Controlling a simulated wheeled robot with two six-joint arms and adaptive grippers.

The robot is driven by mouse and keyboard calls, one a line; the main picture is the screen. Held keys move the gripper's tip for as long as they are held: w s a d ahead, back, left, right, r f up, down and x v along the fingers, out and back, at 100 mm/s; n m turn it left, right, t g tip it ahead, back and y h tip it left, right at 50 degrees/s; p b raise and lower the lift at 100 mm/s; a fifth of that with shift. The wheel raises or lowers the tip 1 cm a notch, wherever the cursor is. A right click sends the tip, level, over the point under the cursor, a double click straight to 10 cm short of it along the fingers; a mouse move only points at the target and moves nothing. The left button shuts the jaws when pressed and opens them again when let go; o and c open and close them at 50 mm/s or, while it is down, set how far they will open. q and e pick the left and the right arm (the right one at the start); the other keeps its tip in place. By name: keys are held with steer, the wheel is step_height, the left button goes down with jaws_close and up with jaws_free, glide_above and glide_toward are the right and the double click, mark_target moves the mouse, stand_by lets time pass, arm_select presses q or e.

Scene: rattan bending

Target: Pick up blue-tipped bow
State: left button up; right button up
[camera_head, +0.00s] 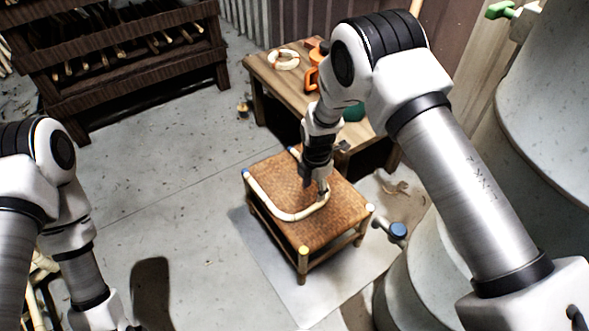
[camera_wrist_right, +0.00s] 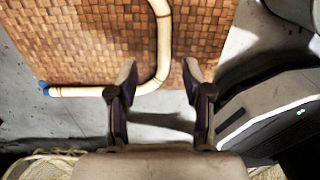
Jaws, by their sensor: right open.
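The blue-tipped bow (camera_head: 290,216) is a pale U-shaped cane lying on the woven seat of a stool (camera_head: 300,180). One blue tip (camera_head: 246,173) is at the seat's left corner, another near the back. My right gripper (camera_head: 316,190) is low over the seat near the bow's right bend. In the right wrist view the gripper (camera_wrist_right: 160,72) is open, and a bend of the bow (camera_wrist_right: 158,78) shows between the fingertips. I cannot tell whether they touch it. A blue tip (camera_wrist_right: 44,89) shows at left. My left arm enters at left; its gripper is out of view.
A small wooden table (camera_head: 262,72) with orange tools and a white ring (camera_head: 284,59) stands behind the stool. A dark slatted rack (camera_head: 130,85) is at the back left. A large grey tank (camera_head: 550,110) stands at right.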

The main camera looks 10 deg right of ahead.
mark_target(313, 207)
steer(key=f+b, duration=0.1)
steer(key=f, duration=0.1)
steer(key=f+b, duration=0.2)
steer(key=f, duration=0.1)
steer(key=f+b, duration=0.2)
steer(key=shift+s+f, duration=0.3)
steer(key=shift+f, duration=0.05)
steer(key=shift+r, duration=0.2)
steer(key=shift+c, duration=0.4)
jaws_close()
